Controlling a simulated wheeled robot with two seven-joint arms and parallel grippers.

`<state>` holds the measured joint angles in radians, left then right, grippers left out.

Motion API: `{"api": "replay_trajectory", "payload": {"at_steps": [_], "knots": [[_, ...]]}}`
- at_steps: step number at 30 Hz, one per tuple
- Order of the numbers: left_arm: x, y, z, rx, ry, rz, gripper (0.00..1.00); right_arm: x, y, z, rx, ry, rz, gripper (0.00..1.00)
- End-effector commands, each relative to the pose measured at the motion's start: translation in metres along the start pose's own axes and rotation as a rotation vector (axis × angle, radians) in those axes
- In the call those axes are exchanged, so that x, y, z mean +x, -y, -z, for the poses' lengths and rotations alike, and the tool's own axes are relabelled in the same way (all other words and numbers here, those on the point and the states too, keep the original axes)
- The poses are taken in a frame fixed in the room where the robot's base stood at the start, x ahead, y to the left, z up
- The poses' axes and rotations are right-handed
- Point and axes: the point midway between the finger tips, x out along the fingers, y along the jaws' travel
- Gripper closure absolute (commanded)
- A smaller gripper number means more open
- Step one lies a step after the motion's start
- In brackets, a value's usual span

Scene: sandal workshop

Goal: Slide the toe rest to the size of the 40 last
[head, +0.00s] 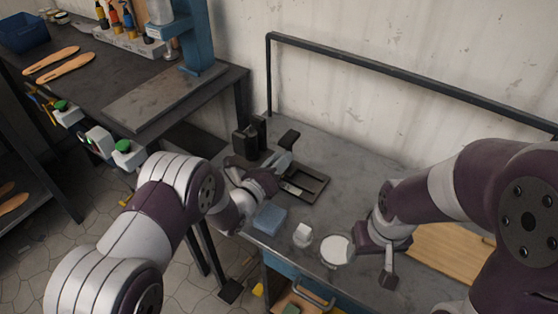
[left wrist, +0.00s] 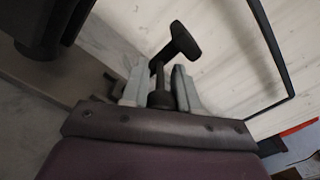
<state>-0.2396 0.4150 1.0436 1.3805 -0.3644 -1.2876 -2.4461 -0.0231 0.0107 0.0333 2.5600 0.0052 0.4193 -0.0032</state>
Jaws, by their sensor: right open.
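A black T-shaped piece with a flat pad on a stem, which looks like the toe rest (head: 289,138), stands at the back of the grey bench in the head view. It also shows in the left wrist view (left wrist: 182,42). My left gripper (head: 284,163) is just in front of it. In the left wrist view my left gripper's fingers (left wrist: 160,88) lie close on both sides of the stem and appear shut on it. My right gripper (head: 376,262) is open and empty above the bench's front right. I cannot make out a 40 last or any size marks.
A black tray (head: 318,187) lies right of my left gripper, with black upright blocks (head: 245,142) behind left. A wooden board (head: 450,252) lies at right.

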Motion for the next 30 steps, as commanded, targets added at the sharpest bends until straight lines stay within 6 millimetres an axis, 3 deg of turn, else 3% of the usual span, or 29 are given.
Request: {"api": "replay_trajectory", "payload": {"at_steps": [7,14,15,16,26,30], "knots": [[0.0,0.011,0.01,0.001,-0.002,0.002,1.0,0.01,0.0,-0.001,0.0,0.0,0.0,0.33],[0.0,0.012,0.009,0.0,-0.002,0.0,1.0,0.008,0.0,-0.001,0.0,0.0,0.0,0.33],[0.0,0.012,0.009,0.0,-0.003,0.0,0.58,0.008,0.0,-0.001,0.0,0.0,0.0,0.33],[0.0,0.012,0.009,0.0,-0.003,0.0,0.48,0.008,0.0,-0.001,0.0,0.0,0.0,0.33],[-0.003,0.012,0.008,0.0,-0.001,-0.001,0.45,0.007,0.0,-0.001,0.0,0.0,0.0,0.33],[-0.027,0.012,0.008,-0.001,-0.002,-0.002,0.45,0.006,0.0,-0.001,0.0,0.0,0.0,0.33]]}}
